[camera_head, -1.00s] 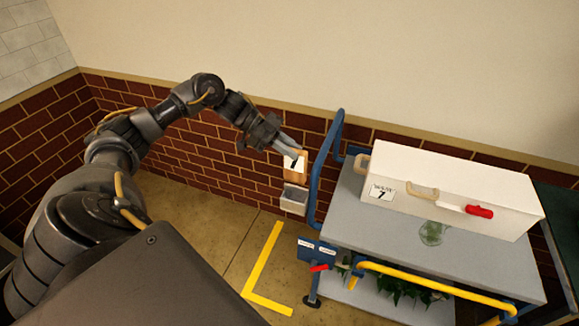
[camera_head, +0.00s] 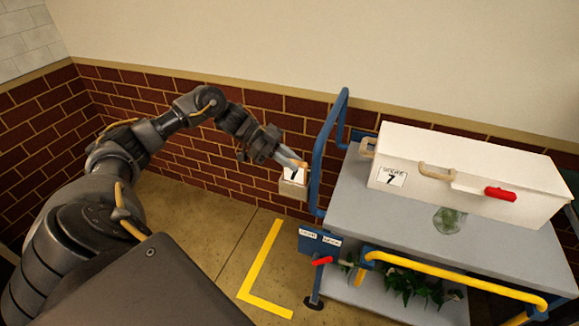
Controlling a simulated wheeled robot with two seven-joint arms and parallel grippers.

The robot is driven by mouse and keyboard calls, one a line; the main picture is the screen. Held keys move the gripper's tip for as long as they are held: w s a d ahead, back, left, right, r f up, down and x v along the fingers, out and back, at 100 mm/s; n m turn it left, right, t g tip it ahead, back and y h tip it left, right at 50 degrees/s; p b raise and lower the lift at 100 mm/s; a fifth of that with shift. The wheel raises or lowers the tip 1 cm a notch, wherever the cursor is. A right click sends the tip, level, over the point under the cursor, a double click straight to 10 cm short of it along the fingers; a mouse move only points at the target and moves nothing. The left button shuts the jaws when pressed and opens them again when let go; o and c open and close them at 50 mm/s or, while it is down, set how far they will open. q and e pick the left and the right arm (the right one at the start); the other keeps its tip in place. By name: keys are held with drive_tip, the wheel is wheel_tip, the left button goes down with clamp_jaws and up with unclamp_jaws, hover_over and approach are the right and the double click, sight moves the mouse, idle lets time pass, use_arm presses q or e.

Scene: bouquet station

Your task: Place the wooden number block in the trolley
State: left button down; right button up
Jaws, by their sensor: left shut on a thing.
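My left gripper (camera_head: 298,162) is shut on the wooden number block (camera_head: 294,173), a small wooden piece with a white face and a dark number that looks like 7. The block is at the mouth of a small pale open holder (camera_head: 292,189), and its lower part looks hidden by the holder's front. I cannot tell how deep it sits. The holder is just left of the blue upright handle of the trolley (camera_head: 350,205), which has a grey top. My right gripper is not in view.
A long white box (camera_head: 465,175) with a label showing 7 and a red-gripped handle (camera_head: 500,194) stands on the trolley. A yellow rail (camera_head: 455,277) crosses its front, with green leaves (camera_head: 410,285) below. A brick wall (camera_head: 205,155) is behind. Yellow floor tape (camera_head: 260,265) lies left.

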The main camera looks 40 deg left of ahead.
use_arm(q)
drive_tip(key=shift+r, duration=0.1)
drive_tip(key=c, duration=1.7)
unclamp_jaws()
drive_tip(key=shift+f, duration=0.2)
drive_tip(key=o, duration=0.3)
drive_tip(key=shift+o, duration=0.3)
drive_tip(key=shift+a+r, duration=0.15)
drive_tip(key=shift+r, duration=0.1)
drive_tip(key=b+v, duration=0.1)
drive_tip(key=v, duration=1)
drive_tip(key=shift+s+a+r, duration=0.2)
drive_tip(key=shift+s+a, duration=0.05)
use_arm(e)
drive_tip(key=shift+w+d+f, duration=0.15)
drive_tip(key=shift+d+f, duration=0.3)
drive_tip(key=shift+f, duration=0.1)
